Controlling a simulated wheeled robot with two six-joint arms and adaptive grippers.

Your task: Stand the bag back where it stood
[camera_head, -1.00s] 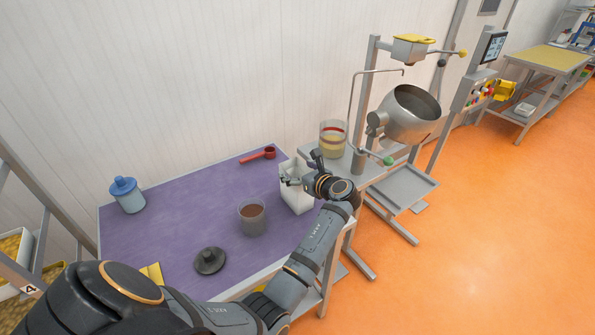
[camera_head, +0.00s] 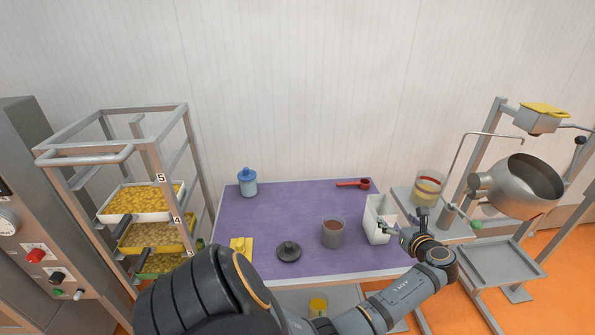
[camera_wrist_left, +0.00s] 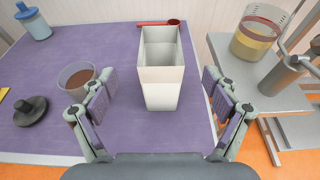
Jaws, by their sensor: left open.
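The bag is a white, open-topped, box-like bag (camera_head: 377,222) standing upright on the right part of the purple table (camera_head: 290,212). It also shows in the left wrist view (camera_wrist_left: 160,75), in the middle beyond the fingers. My left gripper (camera_head: 393,230) is open at the bag's near right side in the head view. In the left wrist view its two fingers (camera_wrist_left: 160,112) are spread wide to either side of the bag's near end, with gaps between them and the bag. My right gripper is not in view.
A cup of brown contents (camera_head: 332,234), a black lid (camera_head: 289,251), a yellow cloth-like item (camera_head: 241,246), a blue jar (camera_head: 247,182) and a red scoop (camera_head: 354,183) are on the table. A layered container (camera_head: 428,188) stands on the right side stand, near a metal pan (camera_head: 520,186). A tray rack (camera_head: 150,200) stands left.

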